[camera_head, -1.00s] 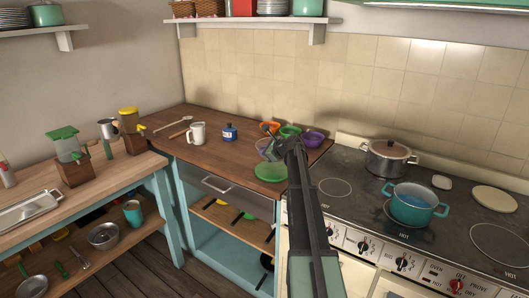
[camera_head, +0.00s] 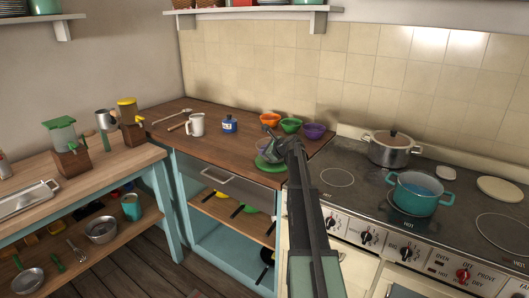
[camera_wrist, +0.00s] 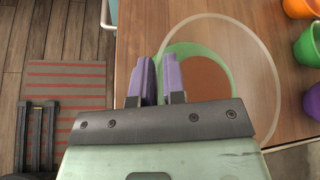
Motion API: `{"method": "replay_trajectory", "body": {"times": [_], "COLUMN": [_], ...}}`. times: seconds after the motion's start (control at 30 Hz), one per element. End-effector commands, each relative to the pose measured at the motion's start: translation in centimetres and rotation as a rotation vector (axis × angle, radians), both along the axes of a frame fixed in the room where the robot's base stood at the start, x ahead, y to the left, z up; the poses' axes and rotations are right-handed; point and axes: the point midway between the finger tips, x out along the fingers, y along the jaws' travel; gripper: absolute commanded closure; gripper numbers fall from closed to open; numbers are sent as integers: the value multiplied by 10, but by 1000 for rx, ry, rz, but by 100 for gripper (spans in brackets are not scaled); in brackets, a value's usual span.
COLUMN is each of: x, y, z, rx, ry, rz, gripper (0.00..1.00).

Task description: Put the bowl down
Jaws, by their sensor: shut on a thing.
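A clear bowl (camera_wrist: 255,60) is held at its edge between the purple-padded fingers of my gripper (camera_wrist: 159,75). In the head view, my gripper (camera_head: 268,146) is over the front right of the wooden counter (camera_head: 190,152), with the clear bowl (camera_head: 266,157) hard to make out below it. A green round thing (camera_head: 268,170) lies beneath the bowl, and its green ring with a brown middle shows through the glass in the wrist view. I cannot tell whether the bowl touches it.
A white mug (camera_head: 196,124) and blue jar (camera_head: 229,124) stand to the left. The stove (camera_head: 360,195) with two pots adjoins the counter. The counter's front left is clear.

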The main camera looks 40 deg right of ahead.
Motion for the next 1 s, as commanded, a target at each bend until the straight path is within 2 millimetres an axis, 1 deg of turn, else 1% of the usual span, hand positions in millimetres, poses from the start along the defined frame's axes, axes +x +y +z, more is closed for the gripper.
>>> {"method": "replay_trajectory", "body": {"times": [0.03,0.37,0.67,0.7,0.87,1.0], "x": [0,0,0,0,0,0], "y": [0,0,0,0,0,0], "z": [-3,-2,-7,-6,-6,-6], "rx": [-1,-2,-2,-2,-1,-1], "ry": [-1,-1,-1,-1,0,0], "rz": [0,0,0,0,0,0], "gripper": [100,100,100,85,60,59]}}
